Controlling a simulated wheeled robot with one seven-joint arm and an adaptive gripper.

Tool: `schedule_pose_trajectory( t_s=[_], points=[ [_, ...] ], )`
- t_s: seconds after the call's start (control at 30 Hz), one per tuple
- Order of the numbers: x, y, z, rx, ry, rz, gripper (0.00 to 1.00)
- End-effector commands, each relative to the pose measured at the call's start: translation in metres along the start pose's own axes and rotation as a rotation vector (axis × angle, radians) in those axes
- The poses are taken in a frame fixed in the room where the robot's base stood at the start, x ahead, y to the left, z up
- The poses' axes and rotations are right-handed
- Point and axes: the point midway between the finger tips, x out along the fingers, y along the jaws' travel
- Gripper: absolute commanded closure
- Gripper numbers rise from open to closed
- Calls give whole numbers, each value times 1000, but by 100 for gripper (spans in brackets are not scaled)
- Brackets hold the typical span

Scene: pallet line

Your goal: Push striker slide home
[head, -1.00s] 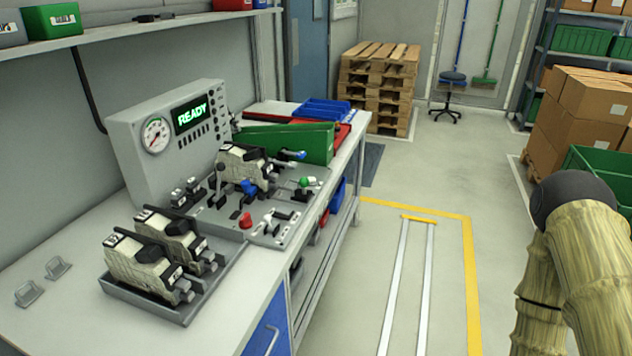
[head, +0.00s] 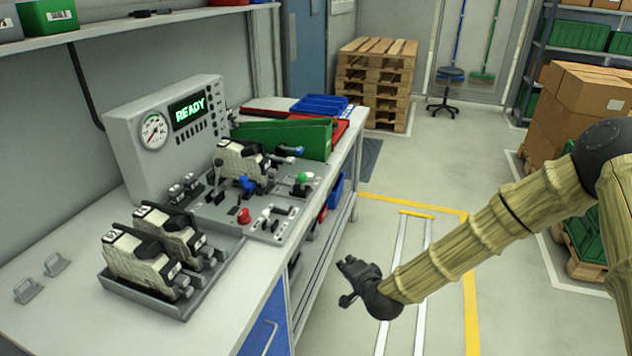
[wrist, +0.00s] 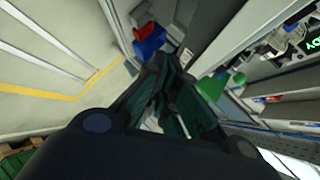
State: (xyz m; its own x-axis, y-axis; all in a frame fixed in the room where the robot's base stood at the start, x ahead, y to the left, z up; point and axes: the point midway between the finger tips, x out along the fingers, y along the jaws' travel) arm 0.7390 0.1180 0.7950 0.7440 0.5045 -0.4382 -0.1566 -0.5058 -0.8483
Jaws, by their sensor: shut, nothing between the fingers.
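The test station (head: 225,205) stands on the bench, its display reading READY beside a round gauge. I cannot tell which small part is the striker slide. My gripper (head: 352,280) is out over the floor, right of the bench's front edge and apart from the station. Its fingers are shut and empty; in the wrist view the gripper (wrist: 172,105) points toward the bench side.
Two similar units (head: 140,262) sit in a grey tray (head: 180,308) at the bench's near end. A red knob (head: 243,216) and green-topped lever (head: 303,178) rise from the station. A green bin (head: 300,140) stands behind.

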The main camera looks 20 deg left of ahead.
Motion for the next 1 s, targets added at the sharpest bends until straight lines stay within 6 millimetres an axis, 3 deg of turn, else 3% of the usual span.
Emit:
schedule_pose_trajectory(
  t_s=[0.03, 0.1, 0.2, 0.3, 0.43, 0.8, 1.0],
  points=[
    [10, -39, -14, 40, 30, -63, 100],
    [20, -84, -30, 94, 63, -138, 100],
    [26, -134, -48, 156, 95, -221, 100],
    [28, -164, -60, 194, 114, -272, 100],
    [28, -180, -66, 214, 122, -299, 100],
    [30, -181, -66, 214, 122, -298, 100],
    [46, -186, -68, 213, 122, -298, 100]
  ],
)
